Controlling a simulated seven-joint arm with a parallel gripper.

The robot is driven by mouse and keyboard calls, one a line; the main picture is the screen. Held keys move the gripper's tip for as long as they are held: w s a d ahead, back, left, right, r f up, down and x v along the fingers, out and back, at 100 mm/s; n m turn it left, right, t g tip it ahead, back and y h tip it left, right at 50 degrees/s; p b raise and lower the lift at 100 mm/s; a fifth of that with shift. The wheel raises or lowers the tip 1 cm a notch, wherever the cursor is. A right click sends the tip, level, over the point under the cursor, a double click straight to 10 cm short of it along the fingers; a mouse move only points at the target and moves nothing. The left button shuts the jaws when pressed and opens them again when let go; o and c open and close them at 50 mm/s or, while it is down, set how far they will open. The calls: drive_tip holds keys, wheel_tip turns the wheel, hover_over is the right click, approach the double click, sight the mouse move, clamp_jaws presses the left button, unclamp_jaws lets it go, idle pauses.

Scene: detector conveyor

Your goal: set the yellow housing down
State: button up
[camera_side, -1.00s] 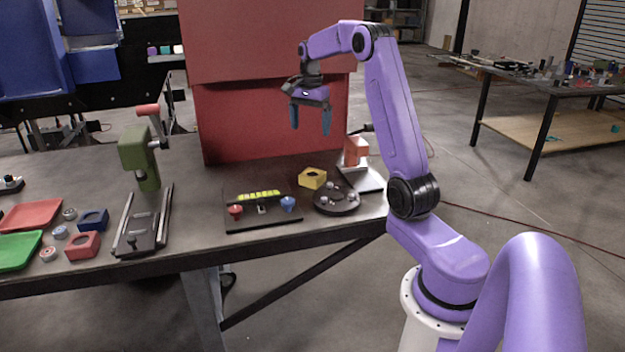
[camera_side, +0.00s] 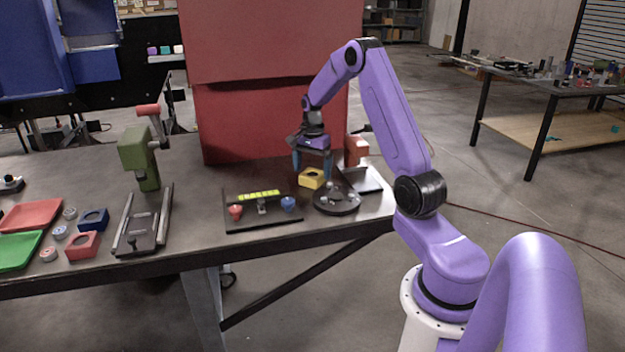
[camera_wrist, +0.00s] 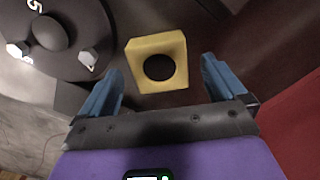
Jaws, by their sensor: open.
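The yellow housing (camera_side: 311,178) is a square block with a round dark hole in its top. In the wrist view the yellow housing (camera_wrist: 157,62) lies between and just beyond the fingertips. My gripper (camera_side: 312,170) is directly above it, fingers pointing down. In the wrist view my gripper (camera_wrist: 160,80) is open, with a clear gap from each blue finger to the housing.
The round dark dial (camera_side: 337,200) with light knobs is close by; it also shows in the wrist view (camera_wrist: 60,35). The panel (camera_side: 262,222) with red and blue knobs is at left. A red block on a stand (camera_side: 356,150) is at right. A red wall (camera_side: 265,125) rises behind.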

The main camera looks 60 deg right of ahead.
drive_tip(key=shift+f, duration=1.25)
drive_tip(key=c, duration=1.2)
drive_tip(key=shift+r, duration=0.1)
drive_tip(key=shift+c, duration=1.3)
drive_tip(key=shift+r, duration=0.1)
